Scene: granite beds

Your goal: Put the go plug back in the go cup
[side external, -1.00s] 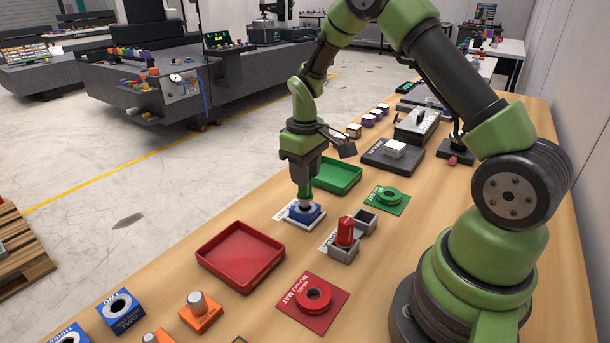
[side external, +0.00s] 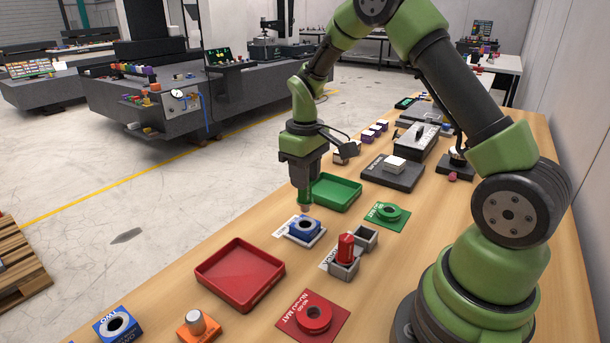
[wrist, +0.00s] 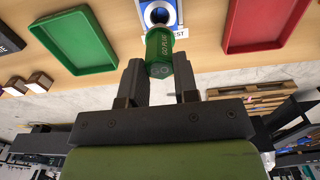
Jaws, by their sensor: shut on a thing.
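My gripper (side external: 304,190) points down, shut on the go plug, above the blue ring block. In the wrist view the go plug (wrist: 160,52) is green with white lettering, between the fingers. In the side view only its metallic lower end (side external: 305,207) shows clearly, apart from the block. The blue ring block (side external: 304,229) has an open bore and sits on a pale base. To its right is a grey two-cup holder. One cup (side external: 343,270) holds a red plug (side external: 346,247); the other cup (side external: 366,238) looks empty. I cannot read which cup is marked go.
A green tray (side external: 335,192) is behind the gripper and a red tray (side external: 240,273) is in front. An orange block with a metal pin (side external: 198,324) stands at the front.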

